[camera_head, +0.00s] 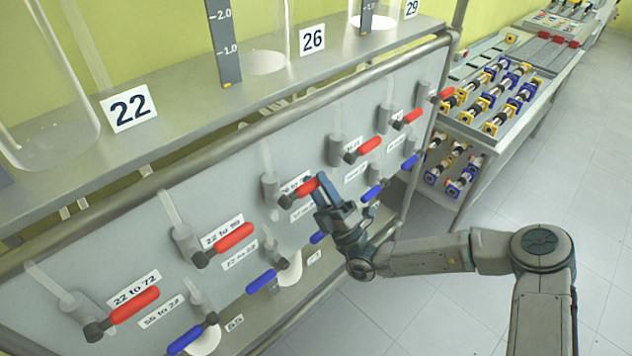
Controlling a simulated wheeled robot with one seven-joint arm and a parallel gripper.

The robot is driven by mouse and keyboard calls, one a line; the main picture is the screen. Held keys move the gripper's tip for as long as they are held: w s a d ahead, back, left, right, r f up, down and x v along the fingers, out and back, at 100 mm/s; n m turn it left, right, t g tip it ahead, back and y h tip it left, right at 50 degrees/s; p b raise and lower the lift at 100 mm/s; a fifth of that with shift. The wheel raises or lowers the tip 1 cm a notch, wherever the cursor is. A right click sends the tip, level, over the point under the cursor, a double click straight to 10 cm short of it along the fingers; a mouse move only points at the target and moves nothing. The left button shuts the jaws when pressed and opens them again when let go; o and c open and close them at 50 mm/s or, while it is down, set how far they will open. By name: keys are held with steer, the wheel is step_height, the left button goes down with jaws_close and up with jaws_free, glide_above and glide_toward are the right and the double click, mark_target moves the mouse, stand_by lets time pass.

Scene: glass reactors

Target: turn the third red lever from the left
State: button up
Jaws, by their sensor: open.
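A row of several red levers runs along the grey panel in the camera_head view. The third red lever from the left (305,189) sits beside a small label, pointing right and slightly up. My gripper (323,188) is at its free right end, with the fingers open. The gripper overlaps the lever's tip in the picture; whether the fingers touch it cannot be told. The first red lever (134,305) and the second red lever (233,237) are to the left. The fourth red lever (369,146) is to the right.
Blue levers (261,281) form a lower row; one is close under my gripper. A metal rail (200,165) runs above the panel, below a shelf with glass vessels (45,120). A cart with blue and yellow parts (485,95) stands at the right. The tiled floor (590,175) is clear.

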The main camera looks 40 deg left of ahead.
steer(key=b+v, duration=0.3)
steer(key=v, duration=1)
steer(key=s+d+n+g+h, duration=0.4)
steer(key=d+n+g+h, duration=0.4)
steer(key=n, duration=0.5)
steer(key=s+d+n+g+h, duration=0.3)
steer(key=d+n+g+h, duration=0.25)
steer(key=n+h, duration=0.6)
steer(key=d+r+n+t+h, duration=0.2)
steer(key=d+r+n+t, duration=0.2)
steer(key=d, duration=0.5)
steer(key=w+d+r+n+t+h, duration=0.1)
steer(key=d+r+n+t+h, duration=0.2)
steer(key=d+t, duration=0.3)
steer(key=w+d+r+n+t+h, duration=0.1)
steer(key=d+r+n+t, duration=0.4)
steer(key=d, duration=0.8)
steer(key=shift+d+r+h, duration=0.25)
steer(key=shift+d+h, duration=0.05)
steer(key=shift+h, duration=0.45)
